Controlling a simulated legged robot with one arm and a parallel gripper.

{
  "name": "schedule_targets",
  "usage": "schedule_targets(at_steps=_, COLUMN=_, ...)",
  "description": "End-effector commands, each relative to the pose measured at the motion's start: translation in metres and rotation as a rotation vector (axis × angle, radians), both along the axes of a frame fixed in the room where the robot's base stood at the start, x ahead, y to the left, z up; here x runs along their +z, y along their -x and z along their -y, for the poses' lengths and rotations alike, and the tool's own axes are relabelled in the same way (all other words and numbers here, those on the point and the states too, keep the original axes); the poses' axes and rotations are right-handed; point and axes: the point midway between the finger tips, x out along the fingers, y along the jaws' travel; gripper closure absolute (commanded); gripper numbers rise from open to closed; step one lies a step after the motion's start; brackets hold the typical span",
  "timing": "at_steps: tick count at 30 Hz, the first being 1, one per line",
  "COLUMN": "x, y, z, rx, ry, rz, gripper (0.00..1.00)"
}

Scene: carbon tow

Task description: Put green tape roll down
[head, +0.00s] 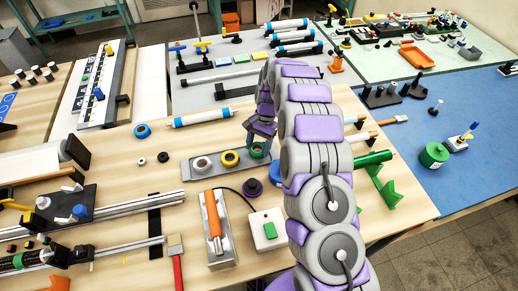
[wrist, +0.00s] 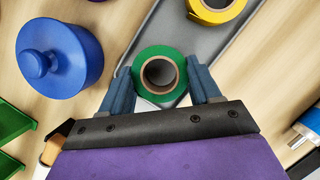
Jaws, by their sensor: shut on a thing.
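The green tape roll (wrist: 160,52) sits between the two fingers of my gripper (wrist: 162,88) in the wrist view, its open core facing the camera. My gripper is shut on it, with a finger on each side. In the head view the green roll (head: 258,150) is under my gripper (head: 262,136), at the right end of a grey tray (head: 190,175). I cannot tell whether the roll touches the tray.
A blue knobbed object (wrist: 58,60) stands beside the tray. An orange cylinder (head: 212,215) lies in a metal holder. Green blocks (head: 384,185) stand to the right.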

Motion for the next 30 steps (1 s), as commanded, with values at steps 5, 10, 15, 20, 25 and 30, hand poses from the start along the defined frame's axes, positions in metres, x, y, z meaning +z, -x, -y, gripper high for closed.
schedule_targets(at_steps=5, x=-0.0136, y=0.0001, z=0.0024, rx=0.001, ry=-0.003, rz=0.0, gripper=0.72)
schedule_targets(at_steps=10, x=-0.0122, y=0.0001, z=0.0062, rx=0.0, ry=-0.007, rz=-0.001, gripper=0.33)
schedule_targets(at_steps=15, x=-0.0121, y=0.0005, z=0.0056, rx=0.001, ry=-0.006, rz=0.0, gripper=0.17)
schedule_targets(at_steps=20, x=-0.0125, y=0.0005, z=0.0029, rx=0.001, ry=-0.002, rz=0.0, gripper=0.12)
schedule_targets(at_steps=25, x=-0.0126, y=0.0006, z=0.0028, rx=0.001, ry=-0.002, rz=-0.001, gripper=0.12)
schedule_targets(at_steps=30, x=-0.0092, y=-0.0007, z=0.0045, rx=0.001, ry=-0.004, rz=0.0, gripper=0.12)
